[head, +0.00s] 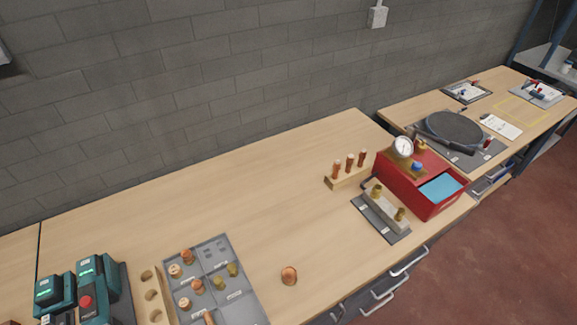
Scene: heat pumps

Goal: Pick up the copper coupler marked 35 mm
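A grey sectioned tray (222,255) lies on the wooden bench at the lower left, with labels too small to read. Several copper fittings sit on it, among them one at its back (187,255) and one in its middle (197,286). A few brass-coloured pieces (232,269) are in its right part. A larger single copper piece (289,274) sits alone on the bench, right of the tray. I cannot read a 35 mm mark on any of them. Neither of my grippers is in view.
Teal tools (91,292) and a wooden holder (152,293) stand left of the tray. A wooden block with copper pegs (349,176), a red box with a gauge (420,185) and a grey plate with brass fittings (387,231) stand right. The bench's middle (240,195) is clear.

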